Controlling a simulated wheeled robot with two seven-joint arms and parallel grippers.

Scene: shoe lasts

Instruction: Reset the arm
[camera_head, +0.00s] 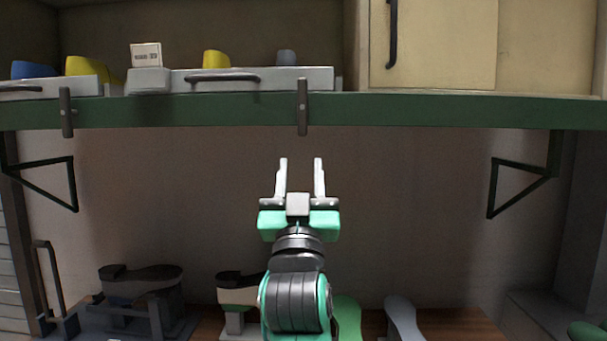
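My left gripper (300,172) shows in the middle of the head view, at the end of its green and black arm. Its two pale fingers point up and stand apart, with nothing between them. It is raised in front of the wall, below the green shelf edge. My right gripper is not clearly in view; only a small green part shows at the bottom right edge.
A green shelf (430,112) crosses above, with grey drawers (300,78) holding yellow and blue items and a small white box (146,54). Below are a dark shoe-last stand (140,285), a green last (347,318) and a grey last (403,318) on a wooden surface (465,325).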

